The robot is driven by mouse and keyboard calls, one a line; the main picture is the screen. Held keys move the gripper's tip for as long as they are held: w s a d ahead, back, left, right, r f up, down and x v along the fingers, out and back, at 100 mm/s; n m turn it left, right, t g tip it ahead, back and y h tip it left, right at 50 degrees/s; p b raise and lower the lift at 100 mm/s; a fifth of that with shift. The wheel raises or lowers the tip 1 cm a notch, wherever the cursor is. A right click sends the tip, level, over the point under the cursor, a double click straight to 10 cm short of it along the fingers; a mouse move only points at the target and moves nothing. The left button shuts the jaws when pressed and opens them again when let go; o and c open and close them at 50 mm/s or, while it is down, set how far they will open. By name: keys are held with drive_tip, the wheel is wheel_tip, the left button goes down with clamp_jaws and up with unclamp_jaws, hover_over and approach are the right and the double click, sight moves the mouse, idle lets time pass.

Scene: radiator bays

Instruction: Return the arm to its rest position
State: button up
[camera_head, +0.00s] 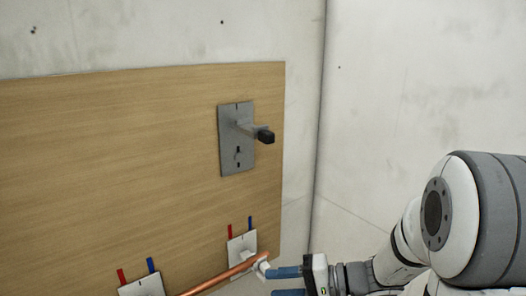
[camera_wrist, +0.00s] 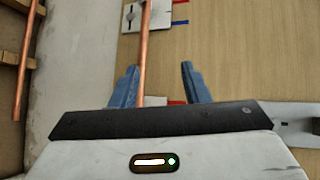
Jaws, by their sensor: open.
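My gripper (camera_head: 270,283) is at the bottom of the head view, its blue fingers pointing left toward the wooden panel. The wrist view shows its fingers (camera_wrist: 160,66) apart, with nothing clamped between them. A copper pipe (camera_head: 222,277) runs along the lower panel, its right end at a white holder on a grey plate (camera_head: 236,246). In the wrist view the pipe (camera_wrist: 143,60) passes between the fingers, closer to the left one; whether it touches is unclear. My arm reaches in from the right of the head view.
The wooden panel (camera_head: 110,150) carries an upper grey plate (camera_head: 235,160) with a jutting black-tipped bracket (camera_head: 264,136). A second lower plate (camera_head: 142,287) is at bottom left. Red and blue marks stand above the lower plates. Another copper pipe (camera_wrist: 24,70) shows far left in the wrist view.

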drive_tip(key=s+d+r+n+g+h+p, duration=0.1)
drive_tip(key=s+r+g+h+p, duration=0.1)
drive_tip(key=s+r+h+p, duration=0.45)
drive_tip(key=s+d+r+n+g+h+p, duration=0.15)
drive_tip(key=s+r+p, duration=0.25)
drive_tip(key=r+p, duration=0.5)
drive_tip(key=d+r+t+h+p, duration=0.1)
drive_tip(key=d+r+h+p, duration=0.2)
drive_tip(key=r+p, duration=0.3)
drive_tip(key=d+r+t+h+p, duration=0.2)
drive_tip(key=d+r+p, duration=0.3)
drive_tip(key=r, duration=0.5)
drive_tip(key=shift+s+r+h+p, duration=0.15)
drive_tip(key=shift+r+h+p, duration=0.05)
drive_tip(key=shift+h+p, duration=0.85)
drive_tip(key=shift+n, duration=0.35)
